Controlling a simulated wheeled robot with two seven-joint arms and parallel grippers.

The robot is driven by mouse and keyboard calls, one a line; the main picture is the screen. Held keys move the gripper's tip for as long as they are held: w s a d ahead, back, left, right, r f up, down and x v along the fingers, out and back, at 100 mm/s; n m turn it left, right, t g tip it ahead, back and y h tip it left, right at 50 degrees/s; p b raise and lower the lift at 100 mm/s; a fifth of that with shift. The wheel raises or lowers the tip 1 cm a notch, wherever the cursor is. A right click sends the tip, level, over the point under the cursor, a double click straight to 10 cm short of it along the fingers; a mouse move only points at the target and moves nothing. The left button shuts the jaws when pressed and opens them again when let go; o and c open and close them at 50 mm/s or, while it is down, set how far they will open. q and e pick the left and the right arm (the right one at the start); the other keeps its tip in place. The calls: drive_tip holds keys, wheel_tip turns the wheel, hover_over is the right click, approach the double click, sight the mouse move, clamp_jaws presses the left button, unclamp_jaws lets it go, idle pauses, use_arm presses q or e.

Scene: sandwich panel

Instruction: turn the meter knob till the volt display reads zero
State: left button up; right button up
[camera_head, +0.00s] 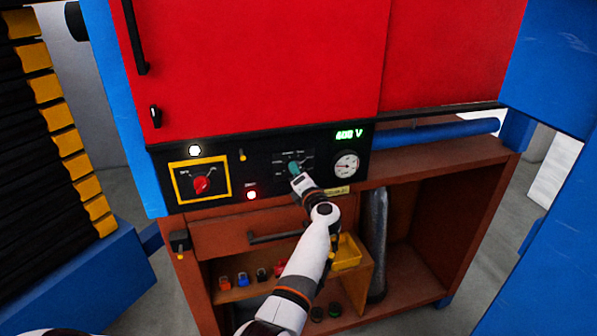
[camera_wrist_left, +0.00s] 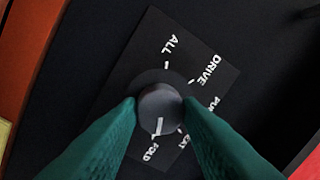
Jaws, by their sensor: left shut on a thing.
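The black control panel (camera_head: 225,165) runs below the red cabinet. Its green volt display (camera_head: 349,134) is lit and seems to read about 408 V, not zero; the digits are small. My left gripper (camera_head: 294,167) is at the selector on the panel's middle and hides most of it. In the left wrist view the round dark meter knob (camera_wrist_left: 160,108) sits between the two green fingertips of the left gripper (camera_wrist_left: 160,106), which is shut on it. The knob's white mark points down, near the label FOLD. Labels ALL and DRIVE also show. My right gripper is not in view.
A red rotary switch (camera_head: 201,184) on a yellow plate is at the panel's left. A round dial gauge (camera_head: 346,165) is at its right. Below are a drawer handle (camera_head: 275,237), a yellow tray (camera_head: 347,252) and a grey cylinder (camera_head: 377,245) in the open cabinet.

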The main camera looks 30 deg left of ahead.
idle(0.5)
use_arm(q)
drive_tip(key=o, duration=1)
